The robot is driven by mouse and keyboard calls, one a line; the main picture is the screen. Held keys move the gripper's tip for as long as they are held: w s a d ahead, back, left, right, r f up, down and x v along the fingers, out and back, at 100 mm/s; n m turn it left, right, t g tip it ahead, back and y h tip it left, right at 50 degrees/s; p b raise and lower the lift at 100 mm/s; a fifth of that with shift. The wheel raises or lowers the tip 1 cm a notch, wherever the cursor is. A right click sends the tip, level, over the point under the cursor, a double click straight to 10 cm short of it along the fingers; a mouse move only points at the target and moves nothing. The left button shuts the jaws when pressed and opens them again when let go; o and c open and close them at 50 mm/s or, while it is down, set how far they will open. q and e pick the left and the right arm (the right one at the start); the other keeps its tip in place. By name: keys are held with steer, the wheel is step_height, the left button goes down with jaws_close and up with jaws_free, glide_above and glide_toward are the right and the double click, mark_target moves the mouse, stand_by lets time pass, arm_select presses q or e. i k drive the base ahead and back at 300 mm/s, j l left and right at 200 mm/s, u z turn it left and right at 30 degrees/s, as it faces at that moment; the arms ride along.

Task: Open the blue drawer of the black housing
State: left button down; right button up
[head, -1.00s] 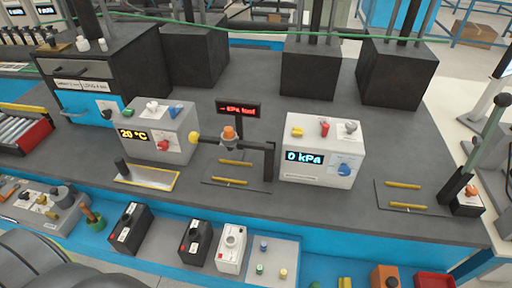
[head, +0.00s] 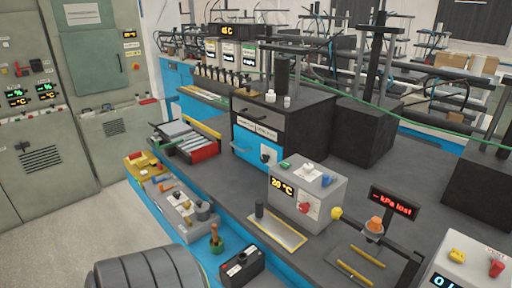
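The black housing (head: 310,125) stands near the middle of the head view, on the dark bench top. The blue drawer (head: 244,144) forms the lower part of its front face and looks closed. A dark handle runs along the blue front. A white label strip lies above it, and a small white-and-black fitting (head: 267,154) is at its right end. The upper front of the housing is black with its own handle (head: 249,113). Neither of my grippers is in the picture.
A grey box reading 20 °C (head: 284,187) stands in front of the housing, to the right. White containers (head: 270,96) stand on the housing. Grey cabinets (head: 100,70) stand at left, beside open floor.

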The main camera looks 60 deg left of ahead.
mark_target(249, 146)
steer(key=u, duration=1.9)
steer(key=i+j, duration=0.2)
steer(key=j, duration=0.15)
steer(key=i+j, duration=0.15)
steer(key=j, duration=0.2)
steer(key=i+j, duration=0.2)
steer(key=j, duration=0.15)
steer(key=i+j+z, duration=0.1)
steer(key=j, duration=0.2)
steer(key=i, duration=0.05)
